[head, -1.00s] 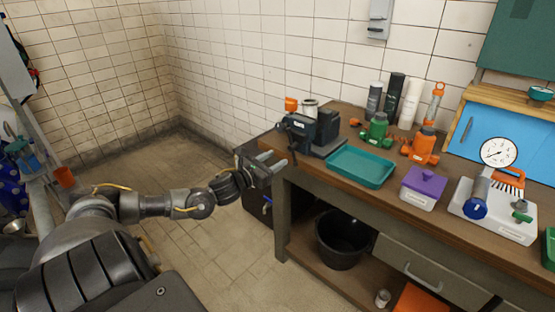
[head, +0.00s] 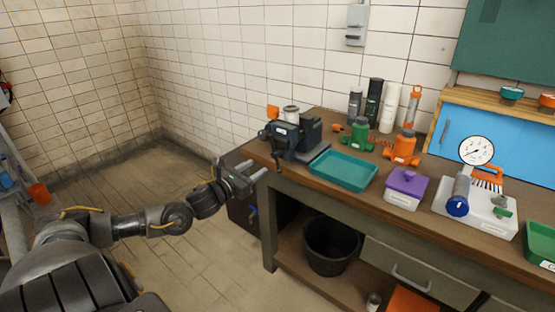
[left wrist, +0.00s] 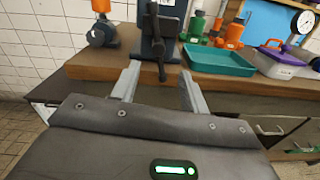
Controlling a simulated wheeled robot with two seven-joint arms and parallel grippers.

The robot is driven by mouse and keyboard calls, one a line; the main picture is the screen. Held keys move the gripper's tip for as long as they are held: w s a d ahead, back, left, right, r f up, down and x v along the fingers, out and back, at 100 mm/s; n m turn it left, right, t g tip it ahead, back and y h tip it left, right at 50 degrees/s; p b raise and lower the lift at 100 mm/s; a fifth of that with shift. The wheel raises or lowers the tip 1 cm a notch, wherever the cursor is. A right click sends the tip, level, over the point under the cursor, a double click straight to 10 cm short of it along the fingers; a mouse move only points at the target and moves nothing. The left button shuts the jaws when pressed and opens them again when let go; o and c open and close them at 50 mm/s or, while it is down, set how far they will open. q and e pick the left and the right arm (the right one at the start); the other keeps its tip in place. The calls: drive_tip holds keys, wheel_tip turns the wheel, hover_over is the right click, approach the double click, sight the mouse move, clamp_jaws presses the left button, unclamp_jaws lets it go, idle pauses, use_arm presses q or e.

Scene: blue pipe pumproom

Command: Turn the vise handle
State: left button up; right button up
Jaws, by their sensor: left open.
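The dark blue-grey vise (head: 302,138) stands on the left end of the workbench. Its black handle (head: 277,155) hangs down at the vise's front, beside the bench edge. In the left wrist view the handle (left wrist: 157,45) is a dark upright bar, ahead of the fingers and near the middle between them. My left gripper (head: 253,170) is open and empty, just off the bench's left front corner, apart from the handle. Its two grey fingers also show in the left wrist view (left wrist: 159,73), pointing toward the vise. My right gripper is not in view.
The wooden workbench (head: 420,208) carries a teal tray (head: 344,170) right of the vise, then a purple-lidded box (head: 406,188) and a pressure gauge (head: 476,151). A black bucket (head: 331,245) stands on the lower shelf. The floor left of the bench is open.

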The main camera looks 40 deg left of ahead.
sight(274, 157)
use_arm(q)
drive_tip(key=w+p, duration=0.1)
drive_tip(key=w, duration=0.7)
drive_tip(key=shift+w+r, duration=0.15)
drive_tip(key=shift+w, duration=0.25)
drive_tip(key=shift+w+p, duration=0.3)
drive_tip(key=shift+w, duration=0.2)
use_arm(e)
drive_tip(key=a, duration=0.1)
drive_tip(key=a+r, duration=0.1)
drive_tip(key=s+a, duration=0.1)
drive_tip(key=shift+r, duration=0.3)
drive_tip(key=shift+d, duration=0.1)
use_arm(q)
clamp_jaws()
drive_tip(key=shift+f, duration=0.25)
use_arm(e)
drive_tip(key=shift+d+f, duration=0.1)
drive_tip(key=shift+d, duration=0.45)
